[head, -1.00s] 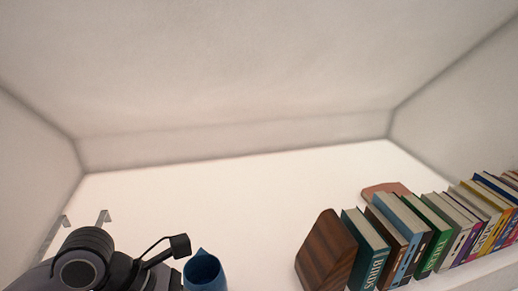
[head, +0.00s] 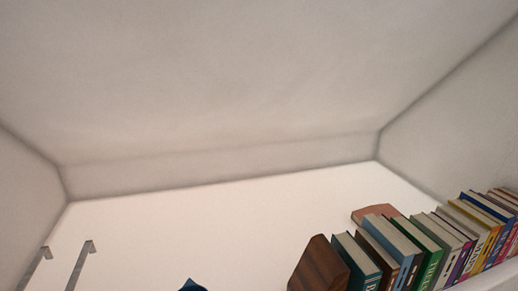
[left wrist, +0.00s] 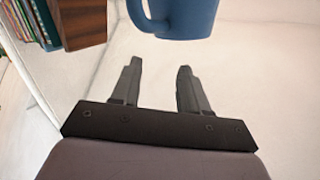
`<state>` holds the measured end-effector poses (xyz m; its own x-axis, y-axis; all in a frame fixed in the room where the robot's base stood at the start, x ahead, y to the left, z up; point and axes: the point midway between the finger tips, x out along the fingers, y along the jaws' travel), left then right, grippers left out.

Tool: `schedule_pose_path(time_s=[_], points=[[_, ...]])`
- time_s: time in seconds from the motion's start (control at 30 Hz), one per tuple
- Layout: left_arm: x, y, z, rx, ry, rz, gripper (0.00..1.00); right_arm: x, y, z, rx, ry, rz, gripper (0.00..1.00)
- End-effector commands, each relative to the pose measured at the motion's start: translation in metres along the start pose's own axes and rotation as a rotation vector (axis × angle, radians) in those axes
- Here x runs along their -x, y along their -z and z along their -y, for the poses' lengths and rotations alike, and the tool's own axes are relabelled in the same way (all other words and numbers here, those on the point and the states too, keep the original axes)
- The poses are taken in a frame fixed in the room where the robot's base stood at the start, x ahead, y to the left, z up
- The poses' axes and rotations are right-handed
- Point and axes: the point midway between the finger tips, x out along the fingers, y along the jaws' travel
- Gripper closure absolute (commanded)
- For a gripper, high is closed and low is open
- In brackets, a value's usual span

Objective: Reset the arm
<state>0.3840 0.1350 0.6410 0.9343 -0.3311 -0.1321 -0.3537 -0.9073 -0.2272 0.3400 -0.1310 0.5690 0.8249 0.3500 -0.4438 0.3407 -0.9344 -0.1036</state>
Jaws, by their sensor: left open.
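My left gripper (left wrist: 158,68) shows in the left wrist view, its two dark fingers apart with nothing between them. A blue mug (left wrist: 185,18) with a handle is just beyond the fingertips, at the top edge of that view, apart from them as far as I can tell. In the head view only a blue tip (head: 191,285) shows at the bottom edge; it appears to be part of the same vessel. No arm of mine shows clearly in the head view now. My right gripper is in neither view.
A row of books (head: 430,245) with a dark wooden bookend (head: 319,266) stands at the lower right of the head view. The bookend (left wrist: 82,20) also shows in the left wrist view. Two thin metal bars (head: 82,262) stand at the lower left. The sloped ceiling (head: 240,80) fills the top.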

Motion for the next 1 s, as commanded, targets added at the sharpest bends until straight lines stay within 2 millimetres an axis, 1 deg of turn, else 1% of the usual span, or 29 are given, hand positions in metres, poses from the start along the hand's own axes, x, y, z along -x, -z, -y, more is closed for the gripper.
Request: schedule_pose_path(time_s=[0.03, 0.1, 0.17, 0.2, 0.57, 1.0], points=[[0.009, -0.025, -0.009, 0.106, -0.018, 0.106, 0.56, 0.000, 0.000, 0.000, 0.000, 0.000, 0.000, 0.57], [0.023, -0.056, -0.025, 0.246, -0.051, 0.246, 0.56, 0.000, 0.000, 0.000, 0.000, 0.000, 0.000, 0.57], [0.037, -0.078, -0.041, 0.365, -0.083, 0.362, 0.56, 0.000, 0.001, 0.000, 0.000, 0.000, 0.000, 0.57], [0.037, -0.057, -0.030, 0.338, -0.070, 0.344, 0.56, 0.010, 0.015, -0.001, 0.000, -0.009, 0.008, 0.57], [0.056, -0.014, 0.000, 0.313, -0.018, 0.402, 0.56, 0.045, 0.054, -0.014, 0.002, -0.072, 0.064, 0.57], [0.091, 0.035, 0.035, 0.290, 0.042, 0.481, 0.56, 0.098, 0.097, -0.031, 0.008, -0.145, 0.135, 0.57]])
